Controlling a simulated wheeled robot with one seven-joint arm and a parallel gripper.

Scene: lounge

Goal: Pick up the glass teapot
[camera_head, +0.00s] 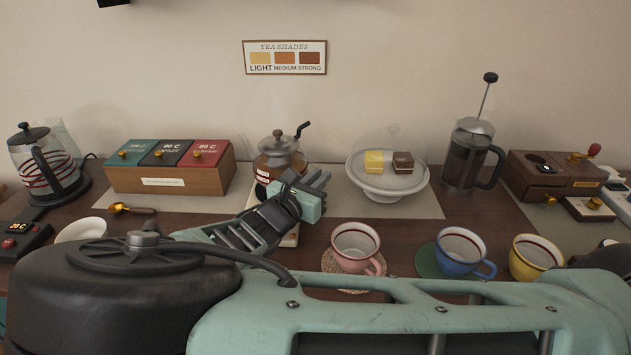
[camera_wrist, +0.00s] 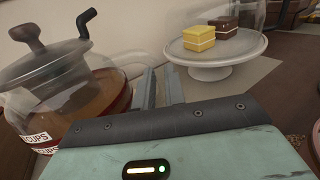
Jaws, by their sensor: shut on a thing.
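The glass teapot (camera_head: 276,163) is at the middle of the counter in the head view, with amber tea, a dark knobbed lid and a black curved arm rising at its right. It fills the left of the wrist view (camera_wrist: 62,85), where a red and white "CUPS" label shows low on it. My gripper (camera_head: 318,182) is at the teapot's right side, shut on it. The fingers (camera_wrist: 161,88) show in the wrist view just right of the glass. The exact grip point is hidden, and I cannot tell whether the teapot's base touches anything.
A cake stand (camera_head: 388,190) with two cakes under a clear dome is close to the right. A wooden tea box (camera_head: 170,181) stands left. Pink (camera_head: 355,246), blue (camera_head: 461,251) and yellow cups are in front right. A French press (camera_head: 470,155) stands behind them.

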